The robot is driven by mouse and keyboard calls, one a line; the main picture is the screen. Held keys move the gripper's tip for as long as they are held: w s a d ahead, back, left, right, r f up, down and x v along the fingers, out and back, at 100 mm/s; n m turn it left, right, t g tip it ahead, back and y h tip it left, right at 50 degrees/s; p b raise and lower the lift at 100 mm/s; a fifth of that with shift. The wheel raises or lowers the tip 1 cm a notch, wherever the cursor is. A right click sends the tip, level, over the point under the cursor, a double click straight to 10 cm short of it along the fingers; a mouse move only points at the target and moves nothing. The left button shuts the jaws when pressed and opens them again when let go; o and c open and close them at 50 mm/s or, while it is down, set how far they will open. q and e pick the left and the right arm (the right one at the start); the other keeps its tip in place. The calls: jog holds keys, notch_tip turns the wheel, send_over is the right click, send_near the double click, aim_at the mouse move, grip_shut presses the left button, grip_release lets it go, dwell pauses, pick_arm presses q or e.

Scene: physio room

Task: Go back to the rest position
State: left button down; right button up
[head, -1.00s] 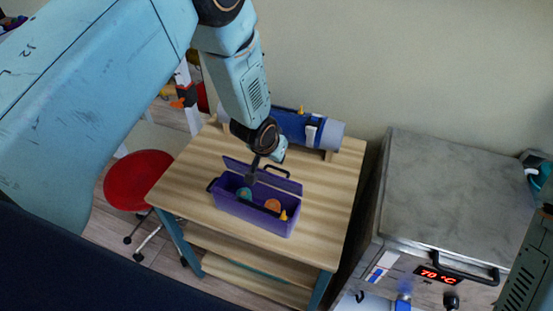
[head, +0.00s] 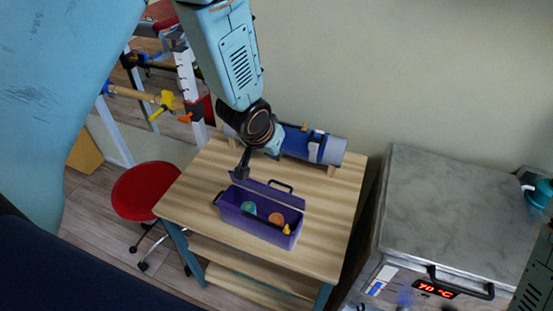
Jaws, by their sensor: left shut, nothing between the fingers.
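My left arm comes in from the upper left. My left gripper (head: 242,172) is shut and empty, pointing down just above the back left part of the purple toolbox (head: 258,226). The toolbox stands open on the wooden table (head: 190,195), its lid tilted up at the back. A teal round item (head: 249,208) and an orange round item (head: 276,218) lie inside it. My right gripper is not in view.
A blue and grey cylinder (head: 325,150) lies on a wooden stand at the table's back. A red stool (head: 140,188) stands left. A rack (head: 165,98) is behind left.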

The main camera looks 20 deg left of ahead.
pick_arm(q)
jog(key=s+a+f+n+g+b, duration=0.1)
jog(key=s+a+f+g+b, duration=0.2)
jog(key=s+f+b, duration=1.9)
jog(key=s+f+g, duration=0.2)
jog(key=s+f, duration=1.1)
jog(key=f, duration=0.2)
jog(key=shift+s+a+f+n+g+y, duration=0.2)
jog(key=shift+s+f+n+g+y, duration=0.1)
jog(key=shift+f+n+g+y, duration=0.1)
jog(key=shift+r, duration=0.15)
